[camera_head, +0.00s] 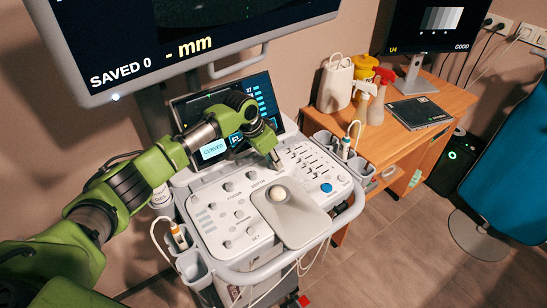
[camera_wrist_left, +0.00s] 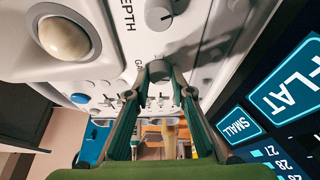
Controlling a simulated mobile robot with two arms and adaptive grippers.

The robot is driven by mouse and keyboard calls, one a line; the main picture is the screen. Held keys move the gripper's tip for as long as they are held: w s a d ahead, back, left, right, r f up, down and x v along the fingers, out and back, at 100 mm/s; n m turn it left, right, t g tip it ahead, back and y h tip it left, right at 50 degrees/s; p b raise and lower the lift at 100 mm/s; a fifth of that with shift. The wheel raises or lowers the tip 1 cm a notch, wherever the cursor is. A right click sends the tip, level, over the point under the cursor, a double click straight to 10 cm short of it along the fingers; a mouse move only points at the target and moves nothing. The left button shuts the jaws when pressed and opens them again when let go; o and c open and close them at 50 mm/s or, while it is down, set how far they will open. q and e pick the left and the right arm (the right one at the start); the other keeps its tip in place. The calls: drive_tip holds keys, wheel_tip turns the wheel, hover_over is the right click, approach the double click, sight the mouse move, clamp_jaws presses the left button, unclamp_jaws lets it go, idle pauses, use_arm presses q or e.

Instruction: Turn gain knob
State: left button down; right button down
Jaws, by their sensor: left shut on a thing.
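The gain knob (camera_wrist_left: 158,70) is a round grey knob on the ultrasound console (camera_head: 215,222), beside a partly covered label starting "GA". My left gripper (camera_head: 274,160) reaches down to the upper part of the console panel. In the left wrist view its two fingers (camera_wrist_left: 158,84) stand on either side of the knob and are shut on it. In the head view the gripper hides the knob. The depth knob (camera_wrist_left: 158,15) is close by, next to its "DEPTH" label. My right gripper is not in view.
The trackball (camera_head: 278,194) and several other knobs and sliders surround the spot. The console touchscreen (camera_head: 262,92) stands just behind my left gripper, with a large monitor (camera_head: 125,50) above. A wooden desk (camera_head: 445,98) with bottles is at the right.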

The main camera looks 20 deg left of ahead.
use_arm(q)
drive_tip(key=shift+m, duration=0.5)
drive_tip(key=c, duration=1.8)
unclamp_jaws()
drive_tip(key=v, duration=0.7)
drive_tip(key=shift+a+r, duration=0.2)
